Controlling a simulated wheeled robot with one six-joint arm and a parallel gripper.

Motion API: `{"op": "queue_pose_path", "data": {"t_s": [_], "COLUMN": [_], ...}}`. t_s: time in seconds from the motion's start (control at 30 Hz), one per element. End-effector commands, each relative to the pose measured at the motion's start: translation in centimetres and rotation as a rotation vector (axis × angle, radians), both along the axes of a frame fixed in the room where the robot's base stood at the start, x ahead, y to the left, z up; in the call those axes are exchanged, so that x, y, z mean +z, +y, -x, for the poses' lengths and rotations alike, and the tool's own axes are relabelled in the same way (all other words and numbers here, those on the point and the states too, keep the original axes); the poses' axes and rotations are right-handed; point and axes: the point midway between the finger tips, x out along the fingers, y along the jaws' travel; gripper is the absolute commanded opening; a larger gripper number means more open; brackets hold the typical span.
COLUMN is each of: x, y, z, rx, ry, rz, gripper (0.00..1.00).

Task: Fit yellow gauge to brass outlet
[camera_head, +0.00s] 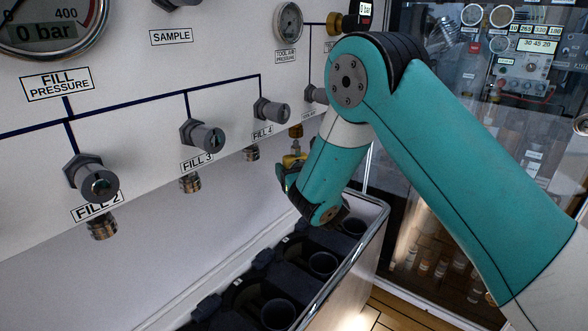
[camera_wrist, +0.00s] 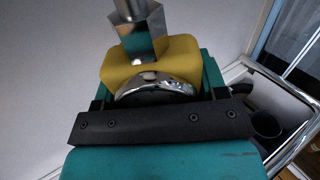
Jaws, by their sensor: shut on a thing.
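The yellow gauge (camera_wrist: 180,58) is held in my gripper (camera_wrist: 150,105), its chrome rim toward the wrist camera. A grey hex fitting (camera_wrist: 140,38) stands above the gauge's yellow body; I cannot tell whether it belongs to the gauge or to the panel. In the head view my gripper (camera_head: 291,174) is below the panel's right part, with a little of the yellow gauge (camera_head: 293,159) showing. A brass outlet (camera_head: 296,131) hangs from the panel's lower edge just above it. The gap between them is small, and I cannot tell whether they touch.
Valve knobs for FILL 2 (camera_head: 92,178), FILL 3 (camera_head: 203,136) and FILL 4 (camera_head: 271,110) stick out of the panel, with outlets below. A rack with dark cylinder holders (camera_head: 322,264) stands below. A glass-fronted cabinet (camera_head: 470,150) is at the right behind my arm.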

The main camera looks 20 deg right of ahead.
Motion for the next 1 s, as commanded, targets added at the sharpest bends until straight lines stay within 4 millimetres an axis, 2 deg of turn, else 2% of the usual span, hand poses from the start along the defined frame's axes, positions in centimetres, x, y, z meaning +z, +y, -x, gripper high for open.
{"op": "queue_pose_path", "data": {"t_s": [1.0], "x": [2.3], "y": [0.0], "z": [0.0], "rx": [0.001], "ry": [-0.002], "rz": [0.001], "gripper": [0.28]}}
